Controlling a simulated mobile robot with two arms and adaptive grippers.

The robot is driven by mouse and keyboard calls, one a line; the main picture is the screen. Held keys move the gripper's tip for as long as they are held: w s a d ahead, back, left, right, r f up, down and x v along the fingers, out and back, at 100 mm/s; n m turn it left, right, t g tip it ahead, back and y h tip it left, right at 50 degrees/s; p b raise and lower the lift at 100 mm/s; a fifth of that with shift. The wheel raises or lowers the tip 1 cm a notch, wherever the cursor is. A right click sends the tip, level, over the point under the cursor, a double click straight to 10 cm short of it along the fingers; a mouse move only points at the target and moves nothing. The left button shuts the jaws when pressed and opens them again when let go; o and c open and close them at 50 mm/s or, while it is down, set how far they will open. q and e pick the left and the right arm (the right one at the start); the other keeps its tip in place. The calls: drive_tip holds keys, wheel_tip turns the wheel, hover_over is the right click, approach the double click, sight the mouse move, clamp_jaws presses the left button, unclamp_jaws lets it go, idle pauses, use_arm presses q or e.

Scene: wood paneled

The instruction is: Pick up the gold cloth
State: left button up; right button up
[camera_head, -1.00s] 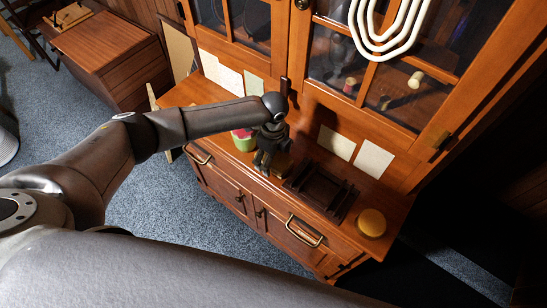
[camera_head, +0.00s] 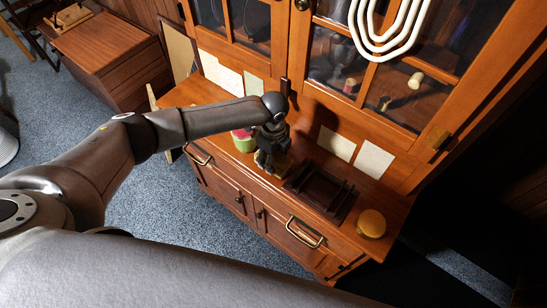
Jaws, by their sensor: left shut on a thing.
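The gold cloth (camera_head: 284,164) is a small, dark gold patch on the wooden cabinet's counter, mostly hidden by my left gripper. My left gripper (camera_head: 267,167) points down over the counter and is shut on it, low at the counter surface. The fingers hide most of the cloth's shape, and I cannot tell if it is off the surface. My right gripper is not in view.
A pink and green item (camera_head: 243,140) stands just left of the gripper. A dark wooden rack (camera_head: 319,191) lies close on its right. A round yellow-gold object (camera_head: 371,223) sits at the counter's right end. Glass cabinet doors (camera_head: 380,75) rise behind.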

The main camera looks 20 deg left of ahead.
use_arm(q)
drive_tip(key=shift+r+b, duration=0.35)
drive_tip(key=shift+r, duration=0.35)
drive_tip(key=s+r+b, duration=0.2)
drive_tip(key=s+r, duration=0.9)
drive_tip(key=s, duration=0.3)
drive_tip(key=shift+a+r+b, duration=0.15)
drive_tip(key=shift+a+b, duration=0.05)
drive_tip(key=shift+b, duration=0.1)
drive_tip(key=o, duration=0.4)
drive_tip(key=shift+c, duration=0.9)
